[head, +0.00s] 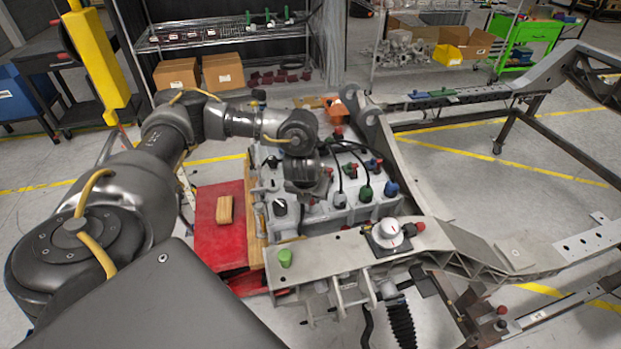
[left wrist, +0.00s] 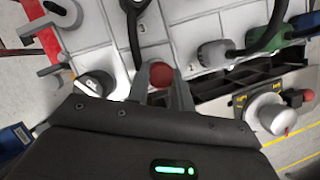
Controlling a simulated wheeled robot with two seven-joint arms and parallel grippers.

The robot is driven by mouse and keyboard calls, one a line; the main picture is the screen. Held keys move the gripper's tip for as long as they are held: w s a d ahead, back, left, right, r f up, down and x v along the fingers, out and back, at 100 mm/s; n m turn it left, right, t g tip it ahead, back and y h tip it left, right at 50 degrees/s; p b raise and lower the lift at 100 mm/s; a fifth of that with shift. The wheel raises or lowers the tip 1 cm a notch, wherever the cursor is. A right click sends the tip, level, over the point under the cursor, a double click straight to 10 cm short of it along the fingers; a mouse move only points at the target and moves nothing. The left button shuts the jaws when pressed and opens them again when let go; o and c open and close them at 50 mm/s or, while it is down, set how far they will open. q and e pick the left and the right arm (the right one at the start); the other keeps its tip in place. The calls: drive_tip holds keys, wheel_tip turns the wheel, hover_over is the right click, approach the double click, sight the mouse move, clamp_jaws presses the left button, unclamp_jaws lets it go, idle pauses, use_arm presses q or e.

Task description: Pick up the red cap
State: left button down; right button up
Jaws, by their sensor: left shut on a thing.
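The red cap (left wrist: 161,74) is a small round dark-red piece. In the left wrist view it sits between the two grey fingers of my left gripper (left wrist: 160,88), which is shut on it. In the head view my left gripper (head: 306,193) reaches down over the grey-white panel box (head: 312,222) with hoses and knobs; the arm hides most of the held cap there. I cannot tell whether the cap still touches the panel. My right gripper is in neither view.
A white dial (head: 387,233) stands right of my gripper, with a red knob (head: 419,227) beside it. Blue (head: 391,189) and green (head: 365,194) connectors stand on the panel. A green cap (head: 285,258) sits on the chassis rail (head: 330,258). A red surface (head: 218,245) lies left.

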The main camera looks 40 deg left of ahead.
use_arm(q)
drive_tip(key=s+d+r+p, duration=0.3)
drive_tip(key=s+r+p, duration=0.7)
drive_tip(key=s, duration=0.3)
drive_tip(key=shift+s+r, duration=0.3)
drive_tip(key=shift+s, duration=0.05)
drive_tip(key=shift+d+f, duration=0.1)
drive_tip(key=shift+f, duration=0.05)
